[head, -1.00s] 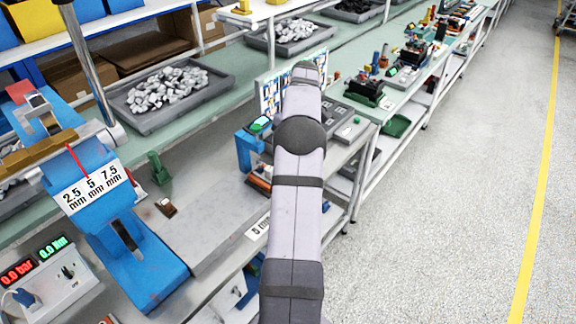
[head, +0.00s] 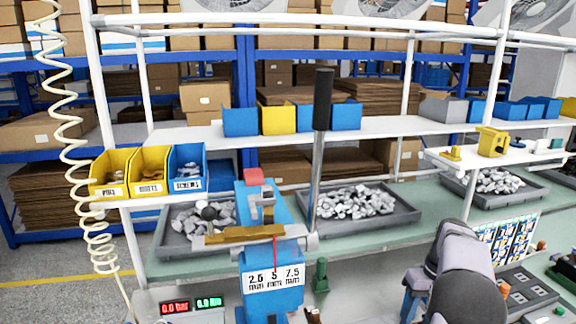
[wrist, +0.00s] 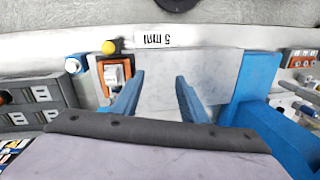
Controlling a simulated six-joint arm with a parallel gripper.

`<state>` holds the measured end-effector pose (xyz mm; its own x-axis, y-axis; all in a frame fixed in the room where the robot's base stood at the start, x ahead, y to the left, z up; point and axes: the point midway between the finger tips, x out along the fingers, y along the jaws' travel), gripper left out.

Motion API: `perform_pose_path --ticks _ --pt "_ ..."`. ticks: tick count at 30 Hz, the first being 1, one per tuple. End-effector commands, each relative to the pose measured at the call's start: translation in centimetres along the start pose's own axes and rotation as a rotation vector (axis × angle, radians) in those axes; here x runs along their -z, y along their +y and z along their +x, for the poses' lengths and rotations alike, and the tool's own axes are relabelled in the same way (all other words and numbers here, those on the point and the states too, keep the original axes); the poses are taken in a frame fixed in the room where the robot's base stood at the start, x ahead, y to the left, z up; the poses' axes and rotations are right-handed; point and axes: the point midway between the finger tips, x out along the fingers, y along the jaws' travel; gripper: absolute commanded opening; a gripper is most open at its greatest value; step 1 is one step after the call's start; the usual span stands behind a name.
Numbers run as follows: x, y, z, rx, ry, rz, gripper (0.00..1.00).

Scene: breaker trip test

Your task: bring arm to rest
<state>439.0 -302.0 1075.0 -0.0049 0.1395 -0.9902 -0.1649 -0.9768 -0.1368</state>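My arm (head: 468,275) shows at the lower right of the head view, and its gripper end is not clearly seen there. In the wrist view my gripper (wrist: 158,82) is open, its two blue fingers apart with nothing between them. Beyond the fingers is a bare grey plate (wrist: 178,72). A white device in an orange and black holder (wrist: 115,74) sits just left of the fingers, with a yellow knob (wrist: 109,47) above it. Contact between fingers and plate cannot be told.
A blue lever press (head: 270,255) with a millimetre scale and tall dark-handled lever (head: 321,120) stands left of my arm. Red and green displays (head: 192,304) read zeros. Trays of grey parts (head: 345,228) lie behind. A grey switch panel (wrist: 35,100) is left of the gripper.

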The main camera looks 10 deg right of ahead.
Motion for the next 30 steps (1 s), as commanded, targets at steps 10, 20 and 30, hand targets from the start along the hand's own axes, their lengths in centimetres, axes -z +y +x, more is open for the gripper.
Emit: perform_pose_path --ticks 10,20,30 --pt "-4.3 -15.2 2.4 -0.074 -0.014 -0.067 0.40" --pt "-14.0 -24.0 6.3 -0.123 0.003 -0.132 0.40" --pt "-20.0 -26.1 8.8 -0.140 0.016 -0.167 0.40"
